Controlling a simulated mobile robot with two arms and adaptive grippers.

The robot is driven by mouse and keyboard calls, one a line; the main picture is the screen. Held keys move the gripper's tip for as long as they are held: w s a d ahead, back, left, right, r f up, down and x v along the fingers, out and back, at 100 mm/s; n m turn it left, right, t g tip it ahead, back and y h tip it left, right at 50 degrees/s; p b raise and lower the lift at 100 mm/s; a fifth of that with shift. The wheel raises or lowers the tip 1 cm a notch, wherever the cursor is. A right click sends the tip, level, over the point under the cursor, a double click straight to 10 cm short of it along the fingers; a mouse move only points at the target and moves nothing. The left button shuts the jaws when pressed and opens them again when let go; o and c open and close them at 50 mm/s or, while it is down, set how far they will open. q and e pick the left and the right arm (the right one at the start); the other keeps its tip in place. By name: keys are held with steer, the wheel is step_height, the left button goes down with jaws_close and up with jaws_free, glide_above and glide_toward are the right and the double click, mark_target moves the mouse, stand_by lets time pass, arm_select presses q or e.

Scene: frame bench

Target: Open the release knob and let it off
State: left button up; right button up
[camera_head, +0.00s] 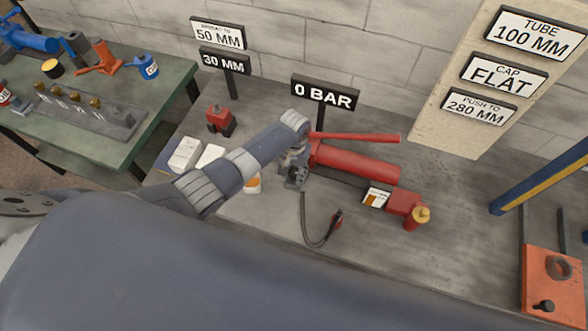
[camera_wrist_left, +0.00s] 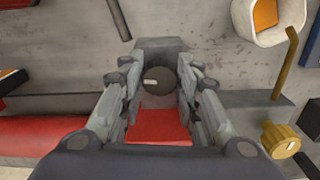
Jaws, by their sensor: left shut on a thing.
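The red hand pump (camera_head: 355,163) lies on the grey bench, with its red lever (camera_head: 360,138) above the cylinder. My left gripper (camera_head: 294,174) is at the pump's left end. In the left wrist view, its two fingers are closed around a dark round knob (camera_wrist_left: 157,81) with a pale mark on its face. A red block (camera_wrist_left: 158,127) of the pump shows between the fingers. In the head view the knob is hidden by the gripper. The gauge sign (camera_head: 324,95) reads 0 BAR. My right gripper is out of view.
A black hose (camera_head: 320,241) lies in front of the pump. A white and orange item (camera_wrist_left: 267,18) and a brass knob (camera_wrist_left: 281,138) are close to the gripper. A blue and yellow frame post (camera_head: 540,180) stands at the right. White boxes (camera_head: 187,153) lie at the left.

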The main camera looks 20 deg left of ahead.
mark_target(294, 173)
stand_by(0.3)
arm_select(q)
steer(key=o, duration=1.1)
steer(key=shift+c, duration=0.2)
steer(key=shift+r, duration=0.1)
step_height(294, 173, up, 12)
